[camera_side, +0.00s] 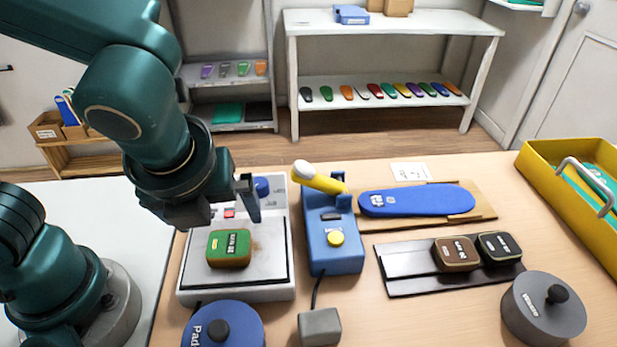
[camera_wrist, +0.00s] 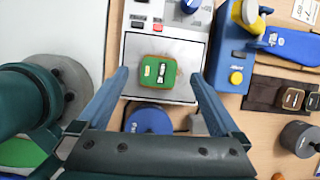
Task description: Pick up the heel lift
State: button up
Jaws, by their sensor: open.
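The heel lift, a small rounded block with a green top, brown sides and a printed label (camera_side: 229,248), lies on the grey metal plate of a white bench device (camera_side: 272,285). In the wrist view the heel lift (camera_wrist: 157,72) shows between the fingertips of my gripper (camera_wrist: 160,78), with bare plate on both sides of it. My gripper (camera_side: 226,212) is open and empty. In the side view it hangs above the plate and the heel lift, apart from them. One finger is largely hidden there.
A blue device with a yellow knob (camera_side: 335,239) stands just right of the plate. A blue insole (camera_side: 418,201) lies on a board. Brown (camera_side: 456,254) and black (camera_side: 498,249) blocks sit on a dark tray. Round blue (camera_side: 222,330) and grey (camera_side: 543,308) weights stand in front.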

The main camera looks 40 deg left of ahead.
aim_at(228, 244)
jog(key=shift+s+d+f+m, duration=0.45)
jog(key=shift+d+f+m, duration=0.05)
jog(key=shift+d+f, duration=0.05)
jog(key=shift+x, duration=2.45)
jog(key=c, duration=1.3)
